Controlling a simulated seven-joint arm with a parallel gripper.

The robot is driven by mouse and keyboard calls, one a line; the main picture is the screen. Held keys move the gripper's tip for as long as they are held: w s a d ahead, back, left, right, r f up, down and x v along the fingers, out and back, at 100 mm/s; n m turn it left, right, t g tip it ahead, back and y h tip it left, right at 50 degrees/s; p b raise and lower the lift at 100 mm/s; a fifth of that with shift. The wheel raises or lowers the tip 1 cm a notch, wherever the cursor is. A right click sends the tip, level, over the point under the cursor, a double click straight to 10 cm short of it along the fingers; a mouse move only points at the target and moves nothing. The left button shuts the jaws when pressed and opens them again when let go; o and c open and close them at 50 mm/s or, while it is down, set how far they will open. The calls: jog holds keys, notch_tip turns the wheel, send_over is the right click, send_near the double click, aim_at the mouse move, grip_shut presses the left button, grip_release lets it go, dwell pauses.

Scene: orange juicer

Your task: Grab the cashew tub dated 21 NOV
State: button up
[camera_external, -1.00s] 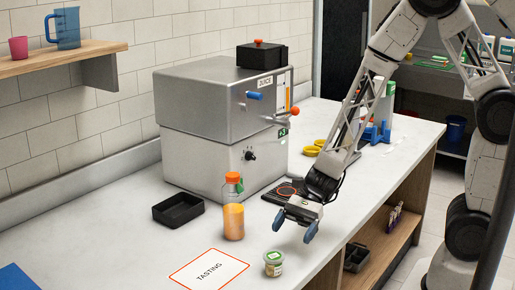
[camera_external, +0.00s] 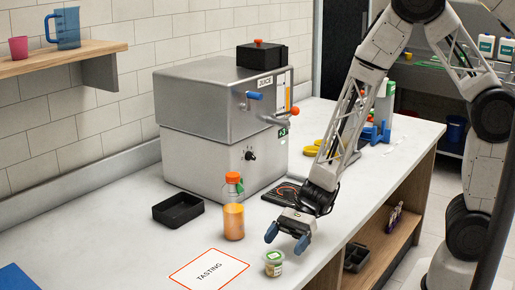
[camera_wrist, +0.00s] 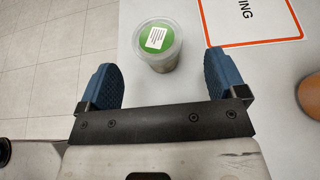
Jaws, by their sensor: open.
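A small clear tub (camera_external: 274,263) with a green-and-white label on its lid stands upright near the counter's front edge, right of the TASTING card. It also shows in the wrist view (camera_wrist: 158,45), at the top middle; its contents look dim there and the label text is too small to read. My gripper (camera_external: 286,240) is open and empty, with blue fingertips, just behind and above the tub. In the wrist view my gripper (camera_wrist: 165,85) has its two fingers apart, with the tub beyond and between their lines.
An orange juice bottle (camera_external: 233,219) stands left of my gripper, near a black tray (camera_external: 178,210). The TASTING card (camera_external: 209,271) lies flat left of the tub. The steel juicer (camera_external: 215,130) stands behind. The counter's front edge is close on the right.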

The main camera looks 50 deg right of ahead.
aim_at(278, 251)
jog(key=shift+a+f, duration=0.1)
jog(key=shift+a, duration=0.25)
jog(key=shift+x, duration=2.6)
jog(key=shift+s, duration=0.15)
jog(key=c, duration=1)
